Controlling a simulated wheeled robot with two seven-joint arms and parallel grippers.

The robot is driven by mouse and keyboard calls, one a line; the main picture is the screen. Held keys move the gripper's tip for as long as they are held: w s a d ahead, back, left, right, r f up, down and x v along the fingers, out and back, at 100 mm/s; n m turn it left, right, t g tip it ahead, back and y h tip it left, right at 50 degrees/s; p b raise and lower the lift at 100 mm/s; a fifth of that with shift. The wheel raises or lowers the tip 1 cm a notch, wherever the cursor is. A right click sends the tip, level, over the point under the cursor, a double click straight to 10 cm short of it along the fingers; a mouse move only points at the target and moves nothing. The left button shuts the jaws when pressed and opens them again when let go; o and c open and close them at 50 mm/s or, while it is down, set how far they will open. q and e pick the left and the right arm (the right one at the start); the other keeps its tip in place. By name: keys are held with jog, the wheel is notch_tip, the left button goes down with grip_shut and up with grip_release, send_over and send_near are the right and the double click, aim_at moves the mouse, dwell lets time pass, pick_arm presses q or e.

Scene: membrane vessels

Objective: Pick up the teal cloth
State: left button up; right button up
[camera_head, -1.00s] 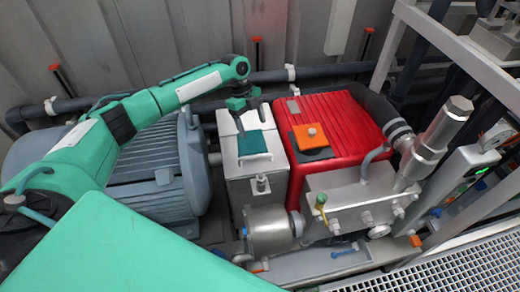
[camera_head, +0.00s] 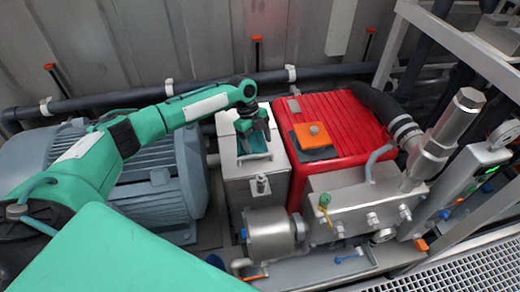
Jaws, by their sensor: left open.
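The teal cloth (camera_head: 255,157) lies flat on top of a grey metal box (camera_head: 236,172) near the middle of the head view. My left gripper (camera_head: 254,140) points down just above the cloth and hides its far part. The gripper is open, and the cloth shows below its fingers. I cannot tell whether the fingertips touch the cloth. My right gripper does not show.
A red ribbed housing (camera_head: 345,120) with an orange block (camera_head: 313,134) on a dark pad stands right of the box. A grey-blue motor (camera_head: 150,185) stands to the left. Metal valves and a pump (camera_head: 270,235) are in front. Dark pipes run behind.

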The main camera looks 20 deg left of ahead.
pick_arm(q)
jog(key=shift+f, duration=0.15)
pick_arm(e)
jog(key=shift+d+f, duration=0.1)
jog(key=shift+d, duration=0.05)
pick_arm(q)
jog(key=shift+d+f+b, duration=0.2)
jog(key=shift+f+b, duration=0.1)
jog(key=shift+f, duration=0.2)
jog(key=c, duration=1)
grip_shut()
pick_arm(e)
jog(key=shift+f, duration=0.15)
